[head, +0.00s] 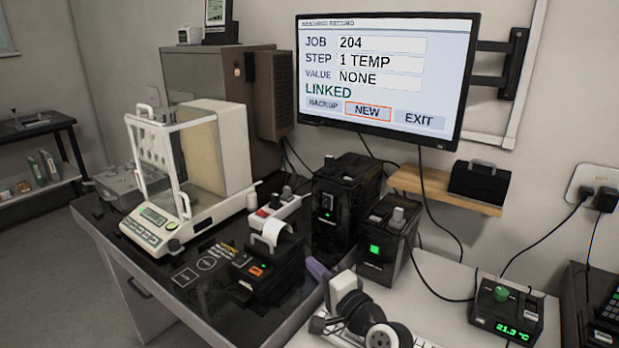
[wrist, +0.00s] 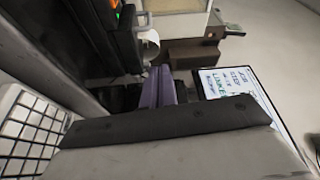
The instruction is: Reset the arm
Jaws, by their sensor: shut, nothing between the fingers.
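My gripper (head: 317,268) shows at the lower middle of the head view, its purple fingers above the front part of the dark table. My white and black arm reaches in from the bottom edge. In the wrist view the purple fingers (wrist: 158,88) of my gripper lie side by side, shut, with nothing seen between them. The gripper is just right of the black printer (head: 268,262) with its paper strip, and appears apart from it. The dark wrist body hides much of the lower wrist view.
A balance (head: 155,225) with a glass shield stands on the dark table (head: 185,305). Black boxes (head: 345,203) stand behind the gripper. The wall screen (head: 385,75) reads job 204, step 1 TEMP, value NONE. A temperature unit (head: 507,310) reading 21.3 °C sits at right.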

